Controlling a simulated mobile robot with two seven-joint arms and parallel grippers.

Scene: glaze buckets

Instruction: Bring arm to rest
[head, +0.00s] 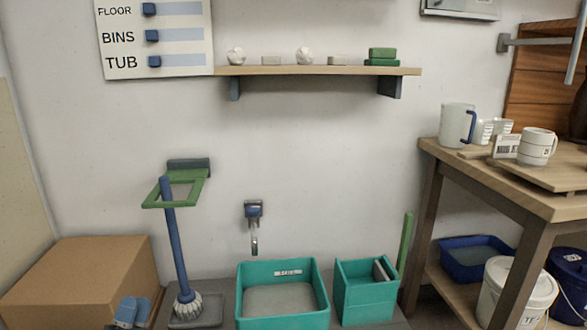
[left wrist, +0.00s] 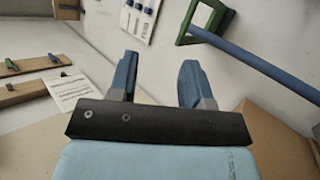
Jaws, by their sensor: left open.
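My left gripper (head: 132,311) shows low at the left of the head view, in front of the cardboard box. In the left wrist view its two blue fingers (left wrist: 160,65) stand apart, with nothing between them. A brush with a blue handle (head: 175,245) stands to the right of the gripper. Its handle (left wrist: 255,57) also shows in the left wrist view, clear of the fingers. The handle's upper end is at a green wall frame (head: 150,202). My right gripper is in neither view.
A cardboard box (head: 85,270) stands at the left. A teal tub (head: 283,322) and a smaller teal bin (head: 365,300) stand right of the brush. A shelf (head: 320,71) spans the wall above. A wooden table (head: 565,207) with mugs stands at the right. The wall between is mostly bare.

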